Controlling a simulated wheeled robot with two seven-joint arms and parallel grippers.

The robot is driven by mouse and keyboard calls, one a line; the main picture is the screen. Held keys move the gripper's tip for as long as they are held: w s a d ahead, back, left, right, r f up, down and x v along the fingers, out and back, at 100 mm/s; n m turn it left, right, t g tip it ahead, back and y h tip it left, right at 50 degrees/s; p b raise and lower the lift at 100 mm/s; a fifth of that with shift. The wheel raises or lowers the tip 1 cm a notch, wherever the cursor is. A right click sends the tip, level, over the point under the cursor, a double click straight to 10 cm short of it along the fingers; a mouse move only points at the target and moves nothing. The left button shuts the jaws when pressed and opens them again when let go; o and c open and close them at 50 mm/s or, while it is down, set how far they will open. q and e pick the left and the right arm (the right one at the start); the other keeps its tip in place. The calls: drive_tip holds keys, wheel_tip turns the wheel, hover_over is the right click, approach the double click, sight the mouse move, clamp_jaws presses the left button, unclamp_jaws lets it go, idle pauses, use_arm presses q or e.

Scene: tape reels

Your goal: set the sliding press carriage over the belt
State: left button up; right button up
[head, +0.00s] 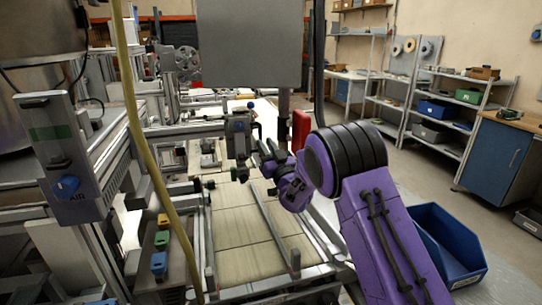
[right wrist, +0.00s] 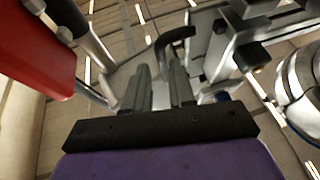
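The press carriage (head: 238,132) is a grey metal block on the cross rail at the far end of the tiled belt (head: 235,222). In the right wrist view a grey carriage-like block (right wrist: 232,45) has a bent black handle (right wrist: 178,34). My right gripper (head: 262,160) reaches in from the right, just beside the carriage. In the right wrist view its two grey fingers (right wrist: 160,75) stand apart, with the handle's lower end at the gap between their tips. Firm contact with the handle does not show. My left gripper is not in view.
A grey panel (head: 248,45) hangs above the carriage. A red part (head: 301,130) stands right of it and shows close by in the right wrist view (right wrist: 35,50). A yellow hose (head: 135,120) crosses the left side. A blue bin (head: 447,243) lies at right.

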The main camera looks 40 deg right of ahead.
drive_tip(key=b+v, duration=0.3)
drive_tip(key=v, duration=0.6)
